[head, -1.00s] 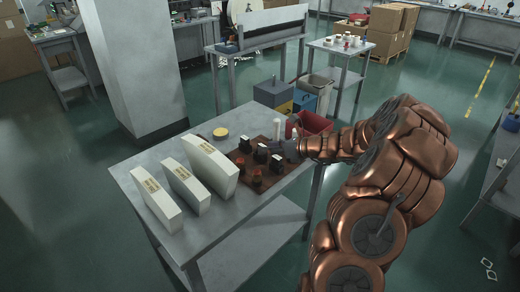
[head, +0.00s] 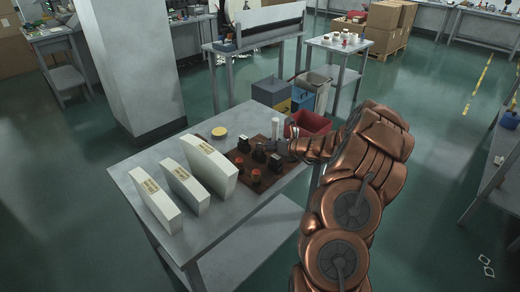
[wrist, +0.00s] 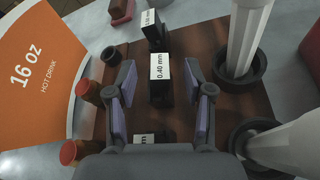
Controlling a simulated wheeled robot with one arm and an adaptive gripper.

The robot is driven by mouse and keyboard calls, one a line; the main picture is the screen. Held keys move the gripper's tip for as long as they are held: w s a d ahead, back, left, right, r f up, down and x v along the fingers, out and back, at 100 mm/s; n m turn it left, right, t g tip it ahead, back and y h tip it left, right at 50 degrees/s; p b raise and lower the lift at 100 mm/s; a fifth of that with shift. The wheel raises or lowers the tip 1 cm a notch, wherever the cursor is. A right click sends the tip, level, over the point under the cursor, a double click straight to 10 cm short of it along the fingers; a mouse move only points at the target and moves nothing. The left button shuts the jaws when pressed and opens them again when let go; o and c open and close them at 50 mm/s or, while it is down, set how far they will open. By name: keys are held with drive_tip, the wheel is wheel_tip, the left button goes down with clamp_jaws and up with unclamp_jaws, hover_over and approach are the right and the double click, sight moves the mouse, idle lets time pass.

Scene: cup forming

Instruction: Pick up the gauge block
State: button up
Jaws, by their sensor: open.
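Small black gauge blocks with white labels stand on a brown board (head: 240,165). In the wrist view, a block labelled "0.40 mm" (wrist: 160,80) is in the middle. Another labelled block (wrist: 153,28) stands beyond it, and part of a third label (wrist: 146,138) shows near my gripper's base. My gripper (wrist: 167,84) is open, with one finger on each side of the 0.40 mm block in the picture. I cannot tell whether the fingers touch it. In the head view, my gripper (head: 288,147) is over the board's right side, partly hidden by its own arm.
White posts (wrist: 245,40) stand in dark round holders on the wrist view's right. Red-orange knobs (wrist: 88,91) and an orange "16 oz" panel (wrist: 35,80) are on the left. Three white blocks (head: 210,165) stand on the table (head: 150,155); a red bin (head: 310,123) is behind.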

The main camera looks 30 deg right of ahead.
drive_tip(key=shift+w+a+f, duration=0.1)
drive_tip(key=shift+w+f, duration=0.05)
drive_tip(key=shift+w, duration=0.15)
clamp_jaws()
